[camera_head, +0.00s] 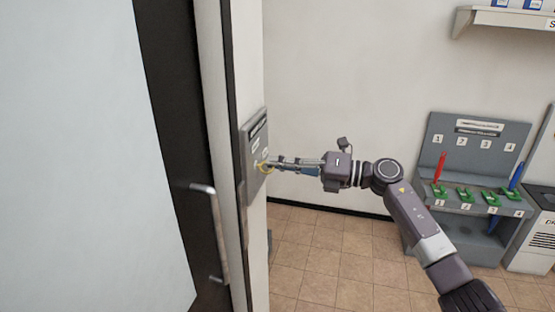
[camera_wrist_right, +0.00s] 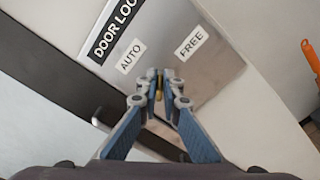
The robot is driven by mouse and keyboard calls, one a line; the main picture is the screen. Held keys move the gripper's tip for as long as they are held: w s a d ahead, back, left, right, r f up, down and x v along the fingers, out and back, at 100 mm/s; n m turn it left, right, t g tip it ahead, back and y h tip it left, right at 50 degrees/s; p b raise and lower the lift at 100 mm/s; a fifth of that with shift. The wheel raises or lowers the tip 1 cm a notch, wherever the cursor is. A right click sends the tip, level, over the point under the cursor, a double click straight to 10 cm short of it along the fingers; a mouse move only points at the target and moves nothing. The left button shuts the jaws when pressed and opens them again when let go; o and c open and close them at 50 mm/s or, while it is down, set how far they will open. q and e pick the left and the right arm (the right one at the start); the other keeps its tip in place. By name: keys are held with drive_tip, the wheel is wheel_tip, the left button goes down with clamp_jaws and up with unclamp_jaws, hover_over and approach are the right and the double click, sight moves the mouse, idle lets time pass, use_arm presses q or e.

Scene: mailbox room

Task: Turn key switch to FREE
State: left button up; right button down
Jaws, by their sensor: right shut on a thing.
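The key switch panel (camera_head: 257,152) is a grey metal plate on the narrow wall beside the door. In the right wrist view the panel (camera_wrist_right: 185,35) carries a black "DOOR LOC…" label, an AUTO label (camera_wrist_right: 130,58) and a FREE label (camera_wrist_right: 190,43). My right gripper (camera_head: 268,164) reaches the panel from the right. Its fingertips (camera_wrist_right: 159,88) are shut on the small brass-coloured key (camera_wrist_right: 159,85), below and between the two labels. The fingers hide most of the key, so I cannot tell which label it points to. My left gripper is not in view.
A dark door with a metal handle (camera_head: 212,225) stands left of the panel. A grey stand (camera_head: 480,130) with numbered slots, green holders and red and blue tools is at the right. A shelf (camera_head: 505,17) is above it. Tiled floor (camera_head: 330,265) lies between.

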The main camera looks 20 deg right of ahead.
drive_tip(key=m+p, duration=0.1)
drive_tip(key=m, duration=0.1)
drive_tip(key=m+p, duration=0.1)
drive_tip(key=m, duration=0.1)
drive_tip(key=shift+w+d+f+m, duration=0.1)
drive_tip(key=shift+f+m, duration=0.1)
drive_tip(key=shift+m, duration=0.1)
drive_tip(key=shift+f+m+p, duration=0.25)
drive_tip(key=shift+m+p, duration=0.6)
drive_tip(key=shift+m, duration=0.55)
drive_tip(key=shift+f, duration=0.1)
drive_tip(key=c, duration=2.1)
unclamp_jaws()
drive_tip(key=v, duration=1.2)
